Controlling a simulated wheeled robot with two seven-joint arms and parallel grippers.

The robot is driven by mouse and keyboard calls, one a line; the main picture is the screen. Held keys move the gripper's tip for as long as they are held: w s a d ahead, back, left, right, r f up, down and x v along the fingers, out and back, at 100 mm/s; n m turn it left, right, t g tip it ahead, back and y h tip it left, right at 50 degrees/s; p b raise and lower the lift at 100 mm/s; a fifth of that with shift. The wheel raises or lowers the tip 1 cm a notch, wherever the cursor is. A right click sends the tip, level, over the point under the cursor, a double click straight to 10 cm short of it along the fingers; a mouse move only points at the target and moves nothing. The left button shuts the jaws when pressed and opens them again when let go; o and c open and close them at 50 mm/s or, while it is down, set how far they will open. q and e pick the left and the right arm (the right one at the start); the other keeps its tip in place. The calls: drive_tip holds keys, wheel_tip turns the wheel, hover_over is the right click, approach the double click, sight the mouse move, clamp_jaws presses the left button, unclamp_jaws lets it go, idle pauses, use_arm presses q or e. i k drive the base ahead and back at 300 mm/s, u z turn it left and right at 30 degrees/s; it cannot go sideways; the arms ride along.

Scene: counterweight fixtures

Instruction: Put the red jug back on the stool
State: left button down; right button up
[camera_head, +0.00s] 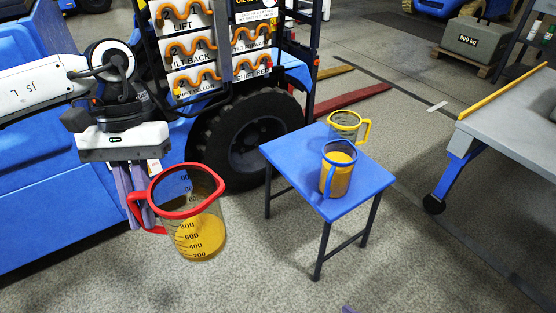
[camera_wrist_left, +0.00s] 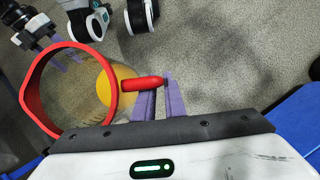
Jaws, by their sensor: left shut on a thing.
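The red jug (camera_head: 195,225) is a clear measuring jug with a red rim and handle and some orange-yellow liquid. My left gripper (camera_head: 137,205) is shut on its handle and holds it in the air, left of the stool and slightly tilted. In the left wrist view the jug (camera_wrist_left: 75,95) hangs to the left, its red handle between the purple fingers (camera_wrist_left: 155,95). The blue-topped stool (camera_head: 290,155) stands right of the jug. My right gripper (camera_wrist_left: 48,38) shows small at the upper left of the wrist view; its opening is unclear.
A yellow-rimmed jug (camera_head: 348,125) and a blue-rimmed jug (camera_head: 337,175) with orange liquid stand on the stool's right side. A forklift wheel (camera_head: 245,140) is behind the stool; a grey wheeled table (camera_head: 510,130) is at right.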

sight(307, 159)
drive_tip(key=u, duration=0.05)
drive_tip(key=k, duration=0.45)
drive_tip(key=z, duration=0.6)
drive_tip(key=i, duration=1.55)
drive_tip(key=u, duration=0.05)
